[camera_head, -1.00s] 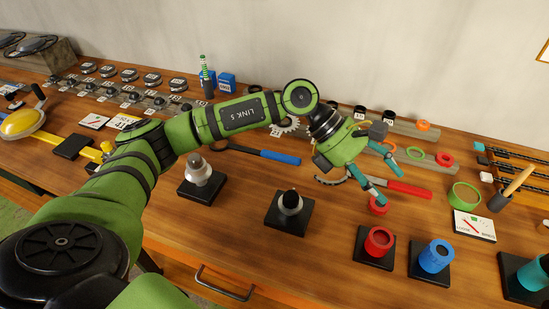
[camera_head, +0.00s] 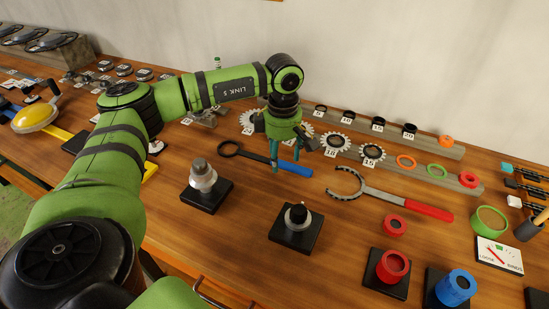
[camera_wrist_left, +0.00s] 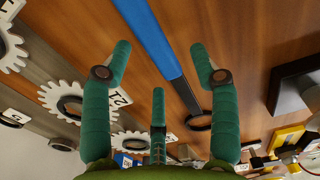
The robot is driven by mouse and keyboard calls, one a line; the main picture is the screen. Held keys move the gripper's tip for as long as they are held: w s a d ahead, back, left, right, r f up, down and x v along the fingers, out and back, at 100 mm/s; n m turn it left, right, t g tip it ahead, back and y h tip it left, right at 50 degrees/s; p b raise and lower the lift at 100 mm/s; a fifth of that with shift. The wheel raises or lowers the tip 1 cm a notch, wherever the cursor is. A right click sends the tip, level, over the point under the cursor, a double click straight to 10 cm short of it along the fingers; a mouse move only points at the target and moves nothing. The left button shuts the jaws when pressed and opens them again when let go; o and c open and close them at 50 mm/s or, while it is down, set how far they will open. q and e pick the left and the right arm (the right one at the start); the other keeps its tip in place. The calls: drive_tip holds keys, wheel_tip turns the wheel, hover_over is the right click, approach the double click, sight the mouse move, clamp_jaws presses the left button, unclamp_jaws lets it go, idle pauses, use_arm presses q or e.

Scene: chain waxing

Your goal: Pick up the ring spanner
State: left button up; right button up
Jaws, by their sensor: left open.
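The ring spanner (camera_head: 293,167) lies flat on the wooden bench, with a blue handle pointing right and a dark ring at its left end. My left gripper (camera_head: 275,169) points down at the spanner's middle, its fingers overlapping the handle in the head view. The gripper holds nothing. I cannot tell the exact height of the fingertips above the bench. My right gripper is not in view.
A red-handled chain tool (camera_head: 392,198) lies to the right. Two black stands (camera_head: 207,196) (camera_head: 296,236) with round parts stand in front. Sprockets and rings line a grey rail (camera_head: 425,172) behind. Red and blue cups (camera_head: 392,267) (camera_head: 455,287) stand at the front right.

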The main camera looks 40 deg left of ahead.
use_arm(q)
drive_tip(key=shift+f, duration=0.4)
clamp_jaws()
